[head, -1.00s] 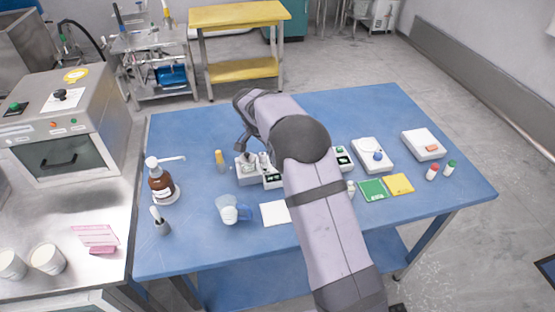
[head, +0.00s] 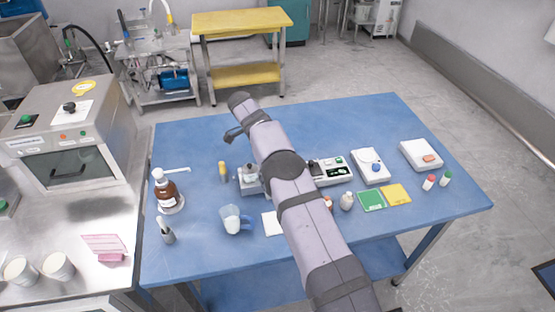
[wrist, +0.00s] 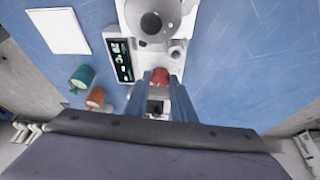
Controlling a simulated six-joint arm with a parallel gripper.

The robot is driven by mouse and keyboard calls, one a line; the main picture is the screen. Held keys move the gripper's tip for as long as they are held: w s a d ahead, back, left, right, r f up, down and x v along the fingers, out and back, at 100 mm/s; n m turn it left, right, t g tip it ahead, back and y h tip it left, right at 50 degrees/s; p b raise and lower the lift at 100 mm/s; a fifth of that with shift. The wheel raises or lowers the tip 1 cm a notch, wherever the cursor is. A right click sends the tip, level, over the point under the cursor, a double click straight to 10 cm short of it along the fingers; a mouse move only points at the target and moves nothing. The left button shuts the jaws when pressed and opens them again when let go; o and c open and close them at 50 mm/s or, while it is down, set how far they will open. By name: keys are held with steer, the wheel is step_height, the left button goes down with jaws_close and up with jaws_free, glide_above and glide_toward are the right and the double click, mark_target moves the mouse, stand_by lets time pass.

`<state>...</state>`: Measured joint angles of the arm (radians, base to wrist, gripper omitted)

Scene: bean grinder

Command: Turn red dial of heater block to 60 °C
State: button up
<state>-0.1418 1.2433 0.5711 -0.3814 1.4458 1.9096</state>
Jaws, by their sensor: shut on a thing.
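The red dial (wrist: 159,75) sits on the near edge of a white device with a round grey vessel (wrist: 150,20) on it. My gripper (wrist: 161,83) is shut on the dial, with one fingertip on each side. A dark display (wrist: 120,60) with green digits stands beside the dial on the left in the wrist view. Its digits are too small to read. In the head view the heater block (head: 247,180) shows in part left of my arm. My gripper and the dial are hidden behind the arm there.
A white card (wrist: 57,30) and two bottles, teal-capped (wrist: 82,76) and orange-capped (wrist: 95,98), lie left of the device. The back of the blue table is clear.

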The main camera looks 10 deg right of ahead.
steer(key=shift+m+p, duration=0.3)
steer(key=shift+m, duration=0.1)
stand_by(0.3)
steer(key=o, duration=1.1)
steer(key=shift+c, duration=0.2)
steer(key=shift+r, duration=0.1)
steer(key=shift+r, duration=0.55)
step_height(320, 180, up, 6)
steer(key=p, duration=0.3)
steer(key=shift+r, duration=0.25)
steer(key=shift+r+p, duration=1.05)
steer(key=shift+r, duration=0.05)
